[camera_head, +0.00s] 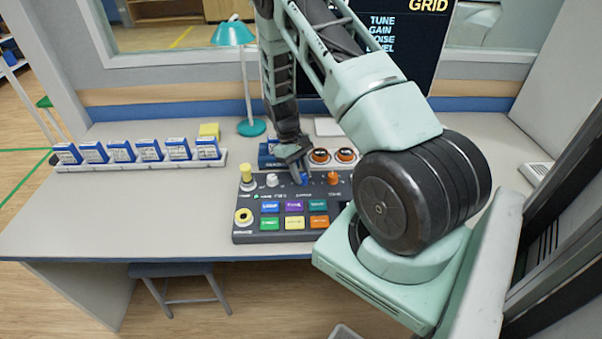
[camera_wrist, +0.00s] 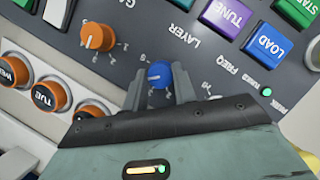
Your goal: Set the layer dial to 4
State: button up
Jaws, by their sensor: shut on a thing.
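The layer dial is a blue knob (camera_wrist: 159,74) on the dark control panel (camera_head: 245,206), below the printed word LAYER in the upside-down wrist view. My gripper (camera_wrist: 160,88) has one finger on each side of the blue knob and is shut on it. In the head view my gripper (camera_head: 297,165) reaches down onto the panel's upper row, and the blue knob is mostly hidden there. Small numbers ring the knob, but the fingers cover some of them. I cannot read which number the pointer marks.
An orange knob (camera_head: 333,178) and a white knob (camera_head: 272,180) flank the layer dial. Coloured buttons, including a purple TUNE button (camera_head: 294,206), fill the panel's front. Orange round controls (camera_head: 345,155) stand behind. A teal lamp (camera_head: 233,35) and a row of blue-white boxes (camera_head: 150,150) are left.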

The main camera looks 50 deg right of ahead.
jog(key=shift+w+m, duration=0.1)
jog(key=shift+m, duration=0.3)
jog(key=o, duration=1)
jog(key=b+v, duration=0.3)
jog(key=v, duration=1.4)
jog(key=shift+r, duration=0.3)
jog(key=shift+d, duration=0.1)
